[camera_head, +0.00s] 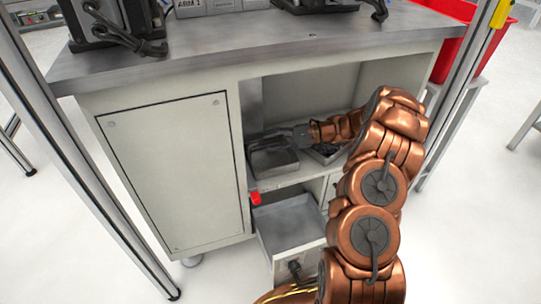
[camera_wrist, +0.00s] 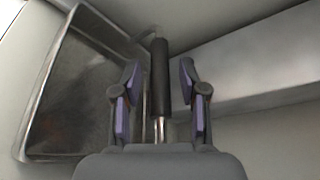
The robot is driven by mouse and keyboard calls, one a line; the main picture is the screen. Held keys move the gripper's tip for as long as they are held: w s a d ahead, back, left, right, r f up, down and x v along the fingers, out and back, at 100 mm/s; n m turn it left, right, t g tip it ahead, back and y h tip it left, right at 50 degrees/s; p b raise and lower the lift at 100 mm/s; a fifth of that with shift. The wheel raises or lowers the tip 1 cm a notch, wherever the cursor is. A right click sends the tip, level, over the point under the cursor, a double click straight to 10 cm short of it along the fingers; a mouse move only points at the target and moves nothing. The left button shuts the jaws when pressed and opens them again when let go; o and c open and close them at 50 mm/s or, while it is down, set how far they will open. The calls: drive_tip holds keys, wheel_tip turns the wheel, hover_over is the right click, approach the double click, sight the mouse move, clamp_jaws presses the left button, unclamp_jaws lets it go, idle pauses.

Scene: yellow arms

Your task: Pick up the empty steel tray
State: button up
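A grey steel tray (camera_head: 273,162) sits on the open shelf of the workbench, at the left of the opening. In the wrist view the tray (camera_wrist: 50,158) fills the left side, and its visible inside looks bare. My gripper (camera_head: 284,136) reaches into the opening from the right, above the shelf and close to the tray's back edge. In the wrist view my gripper (camera_wrist: 158,75) is open, with its fingers apart to the right of the tray's rim. A black handle (camera_wrist: 159,75) with a metal shaft shows between the fingers; I cannot tell whether it touches them.
A second tray (camera_head: 326,156) with dark contents lies to the right on the shelf, partly behind my arm. Below, a drawer (camera_head: 290,226) stands open. A closed cabinet door (camera_head: 170,170) is at the left. The shelf's walls and the worktop (camera_head: 250,48) confine the space.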

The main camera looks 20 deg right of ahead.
clamp_jaws()
idle(0.7)
